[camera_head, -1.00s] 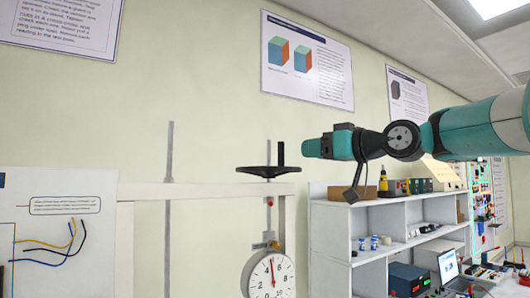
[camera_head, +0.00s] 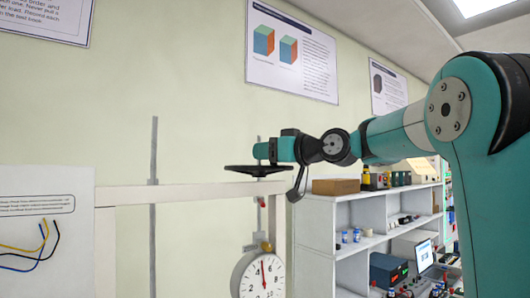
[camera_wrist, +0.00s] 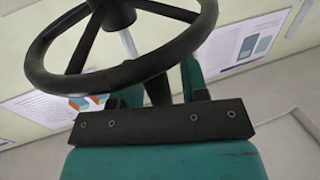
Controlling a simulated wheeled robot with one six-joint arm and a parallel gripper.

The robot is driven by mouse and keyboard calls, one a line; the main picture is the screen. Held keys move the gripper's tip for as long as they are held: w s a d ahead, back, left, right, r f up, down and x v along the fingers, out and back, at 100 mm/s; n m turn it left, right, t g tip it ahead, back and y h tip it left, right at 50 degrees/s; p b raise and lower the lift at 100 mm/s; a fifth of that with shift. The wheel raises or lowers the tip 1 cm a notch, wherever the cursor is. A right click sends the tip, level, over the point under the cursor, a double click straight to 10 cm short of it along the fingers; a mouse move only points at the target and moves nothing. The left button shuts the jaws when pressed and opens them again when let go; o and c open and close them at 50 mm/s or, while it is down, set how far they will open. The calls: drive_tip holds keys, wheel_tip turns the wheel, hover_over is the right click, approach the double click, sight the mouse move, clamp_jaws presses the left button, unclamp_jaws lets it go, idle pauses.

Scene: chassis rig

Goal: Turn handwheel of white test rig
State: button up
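The white test rig (camera_head: 170,193) is a pale frame with a crossbar and posts. Its black handwheel (camera_head: 240,169) lies flat above the crossbar at the right end in the head view. My gripper (camera_head: 262,151) is right at the wheel, just above its rim, and hides the wheel's upright handle there. In the wrist view, the handwheel (camera_wrist: 58,78) shows its rim and spokes close up. The dark handle (camera_wrist: 158,90) stands between my two teal fingers, which look apart, with gaps beside the handle. Firm contact does not show.
A round dial gauge (camera_head: 262,275) hangs below the wheel. A white shelf (camera_head: 320,212) with a brown box (camera_head: 336,186) and small items stands to the right, beneath my arm. A grey rod (camera_head: 153,200) rises behind the crossbar. A wired panel (camera_head: 45,215) is at left.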

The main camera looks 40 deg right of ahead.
clamp_jaws()
drive_tip(key=shift+a+f+b, duration=0.2)
drive_tip(key=shift+b, duration=0.6)
drive_tip(key=shift+r, duration=0.15)
drive_tip(key=shift+o, duration=0.8)
unclamp_jaws()
drive_tip(key=shift+w+a, duration=0.1)
